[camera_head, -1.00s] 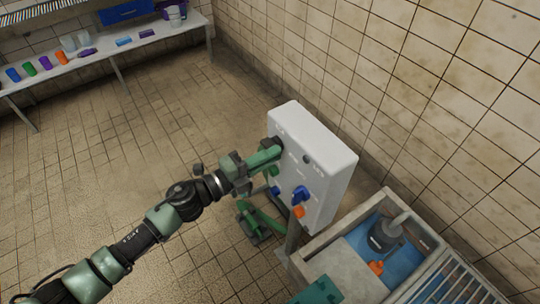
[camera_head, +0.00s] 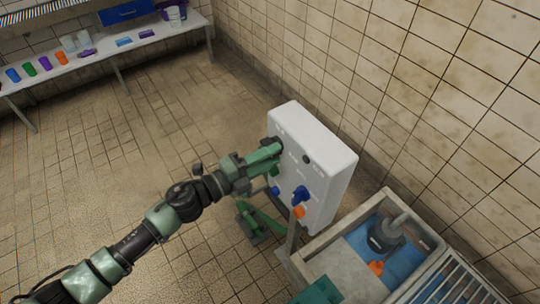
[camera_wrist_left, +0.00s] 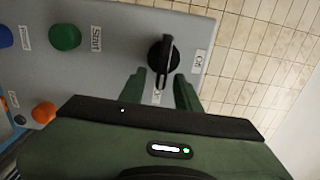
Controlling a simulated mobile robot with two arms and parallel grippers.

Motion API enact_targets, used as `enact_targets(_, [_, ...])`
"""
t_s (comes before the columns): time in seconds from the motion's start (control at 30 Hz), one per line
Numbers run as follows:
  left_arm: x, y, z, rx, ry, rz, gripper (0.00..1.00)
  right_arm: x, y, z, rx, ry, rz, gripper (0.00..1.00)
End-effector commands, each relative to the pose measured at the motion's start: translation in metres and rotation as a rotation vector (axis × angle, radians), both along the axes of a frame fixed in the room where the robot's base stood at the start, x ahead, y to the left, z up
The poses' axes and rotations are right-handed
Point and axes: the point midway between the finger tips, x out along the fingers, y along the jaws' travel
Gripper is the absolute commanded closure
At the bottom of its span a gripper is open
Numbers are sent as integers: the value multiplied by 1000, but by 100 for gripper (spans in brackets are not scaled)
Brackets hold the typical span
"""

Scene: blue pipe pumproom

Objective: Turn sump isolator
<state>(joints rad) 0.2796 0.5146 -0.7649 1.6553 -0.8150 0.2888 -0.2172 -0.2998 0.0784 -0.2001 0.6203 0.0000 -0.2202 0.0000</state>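The sump isolator looks to be the black rotary knob (camera_wrist_left: 163,55) on the grey-white control box (camera_head: 318,170). In the head view my left gripper (camera_head: 274,150) is at the box's upper left face, hiding the knob. My right gripper is not in view.
A green button (camera_wrist_left: 65,37), a blue button (camera_wrist_left: 4,37) and an orange knob (camera_wrist_left: 43,112) share the panel. A sump basin (camera_head: 333,262) stands to the right. A bench (camera_head: 90,58) stands at the back left; the floor between is mostly clear.

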Motion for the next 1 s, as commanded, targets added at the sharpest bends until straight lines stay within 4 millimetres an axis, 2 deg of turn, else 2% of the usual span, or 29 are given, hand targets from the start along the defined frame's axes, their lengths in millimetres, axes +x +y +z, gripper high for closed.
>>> enact_targets(0.17, [-10,16,-2,2,2,1,67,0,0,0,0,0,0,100])
enact_targets(0.4, [-33,50,-3,3,3,1,67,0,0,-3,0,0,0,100])
enact_targets(0.53, [-41,61,-2,1,2,0,67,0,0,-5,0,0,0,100])
enact_targets(1.0, [-43,65,-1,1,1,0,67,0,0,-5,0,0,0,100])
